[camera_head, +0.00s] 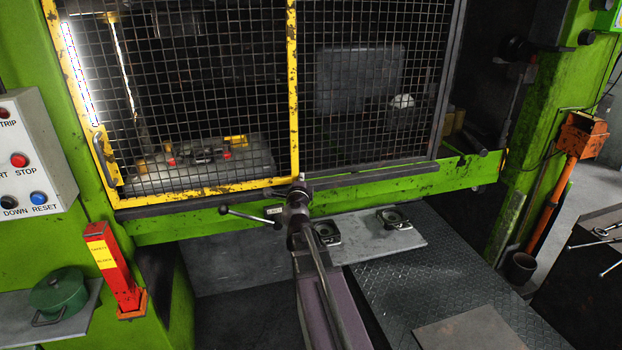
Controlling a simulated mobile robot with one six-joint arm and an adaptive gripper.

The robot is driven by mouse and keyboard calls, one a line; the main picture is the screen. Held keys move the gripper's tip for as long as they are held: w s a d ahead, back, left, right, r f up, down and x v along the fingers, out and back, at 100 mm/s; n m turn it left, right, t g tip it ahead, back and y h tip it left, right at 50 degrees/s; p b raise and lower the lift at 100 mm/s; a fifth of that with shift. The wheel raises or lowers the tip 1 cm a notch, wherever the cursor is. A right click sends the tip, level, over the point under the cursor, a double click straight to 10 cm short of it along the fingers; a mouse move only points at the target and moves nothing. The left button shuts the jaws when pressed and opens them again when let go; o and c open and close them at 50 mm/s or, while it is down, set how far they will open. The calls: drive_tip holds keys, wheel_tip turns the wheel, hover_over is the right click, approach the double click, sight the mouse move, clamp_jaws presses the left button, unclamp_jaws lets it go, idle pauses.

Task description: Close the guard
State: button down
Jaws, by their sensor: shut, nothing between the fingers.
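The guard (293,90) is a yellow-framed wire mesh panel across the left part of the press front. Its left edge runs along the green column, and a grey bar handle (103,158) sits low on that edge. Its bottom rail lies just above the green cross beam. I cannot tell whether it is latched. My gripper (299,188) is shut and empty near the guard's lower right corner, with my arm reaching up from the bottom. Whether it touches the frame is unclear. The fingertips are small and hard to make out.
A dark-framed mesh panel (438,95) stands to the right. A lever with a black knob (224,210) juts out left of my gripper. A red safety block (117,268) and green pot (58,292) are at lower left. A grey plate (375,241) lies below the beam.

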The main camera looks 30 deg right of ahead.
drive_tip(key=shift+w+a, duration=0.15)
drive_tip(key=shift+a, duration=0.2)
drive_tip(key=shift+d, duration=0.1)
